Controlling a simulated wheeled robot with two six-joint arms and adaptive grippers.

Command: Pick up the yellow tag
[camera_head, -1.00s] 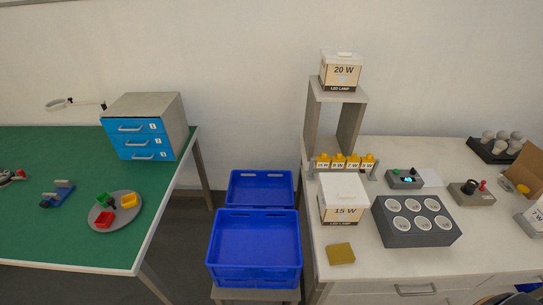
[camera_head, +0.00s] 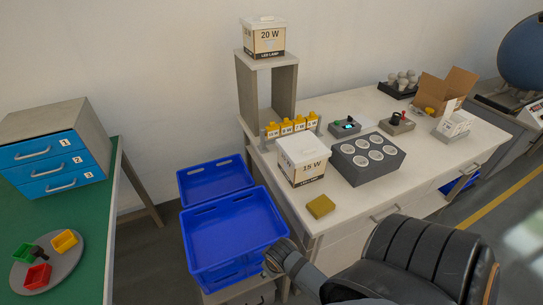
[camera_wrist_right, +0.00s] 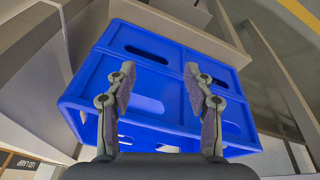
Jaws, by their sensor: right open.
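Several yellow tags (camera_head: 292,124) sit in a row on a small rack on the white bench, in front of the grey stand; white labels with wattages show below them. I cannot tell which one the task means. My right gripper (camera_head: 271,264) is at the bottom of the head view, beside the front blue crate and well apart from the tags. In the right wrist view, my right gripper (camera_wrist_right: 160,88) is open and empty, with a blue crate (camera_wrist_right: 160,60) beyond its fingers. My left gripper is not in view.
A 15 W box (camera_head: 304,160), a dark socket block (camera_head: 367,158) and a yellow-brown block (camera_head: 320,206) stand on the bench near the tags. A 20 W box (camera_head: 264,38) tops the stand. A black chair (camera_head: 410,262) is at the bench's front.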

